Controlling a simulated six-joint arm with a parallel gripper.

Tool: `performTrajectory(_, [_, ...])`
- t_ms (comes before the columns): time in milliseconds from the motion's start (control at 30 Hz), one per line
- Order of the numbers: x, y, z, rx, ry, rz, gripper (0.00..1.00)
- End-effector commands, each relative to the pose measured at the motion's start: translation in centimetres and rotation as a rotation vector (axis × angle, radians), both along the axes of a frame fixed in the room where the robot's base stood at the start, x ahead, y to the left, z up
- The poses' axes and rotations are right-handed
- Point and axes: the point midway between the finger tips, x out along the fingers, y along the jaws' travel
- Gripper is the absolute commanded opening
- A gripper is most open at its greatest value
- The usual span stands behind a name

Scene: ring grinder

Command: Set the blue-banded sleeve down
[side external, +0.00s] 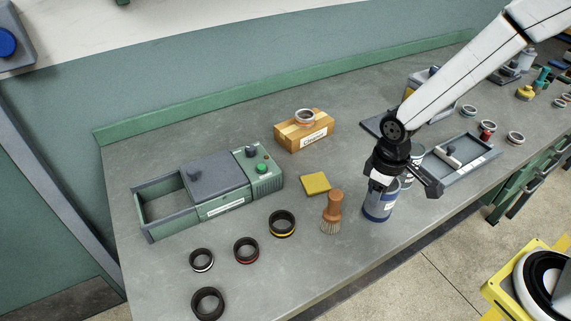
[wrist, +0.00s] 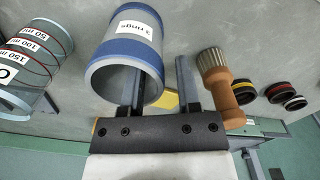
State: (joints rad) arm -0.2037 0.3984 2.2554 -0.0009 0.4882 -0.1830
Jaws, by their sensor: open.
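The blue-banded sleeve (side external: 379,207) stands upright on the grey bench below my gripper (side external: 408,187), which hides part of its top. In the wrist view the sleeve (wrist: 131,45) shows a grey body, blue bands, an open rim towards the camera and a white label reading "3 rings". My gripper (wrist: 160,85) is open with its fingers apart. One finger appears to reach into the sleeve's opening and the other is outside, so the near wall lies between them. I cannot tell whether either finger touches it.
A wooden-handled brush (side external: 333,211) stands left of the sleeve, close to my outer finger in the wrist view. Another labelled cylinder (wrist: 38,62) stands on the other side. A yellow pad (side external: 316,183), dark rings (side external: 282,223) and a grey tray (side external: 465,158) lie nearby. The bench's front edge is close.

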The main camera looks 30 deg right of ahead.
Motion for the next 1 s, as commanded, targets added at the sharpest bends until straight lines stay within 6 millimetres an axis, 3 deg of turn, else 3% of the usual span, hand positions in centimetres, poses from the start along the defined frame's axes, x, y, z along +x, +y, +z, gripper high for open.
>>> performTrajectory(267, [0.1, 0.0, 2.6, 0.001, -0.005, 0.0, 0.41])
performTrajectory(800, [0.1, 0.0, 9.8, 0.001, -0.005, 0.0, 0.41])
performTrajectory(1000, [0.0, 0.0, 11.4, 0.0, -0.003, 0.0, 0.41])
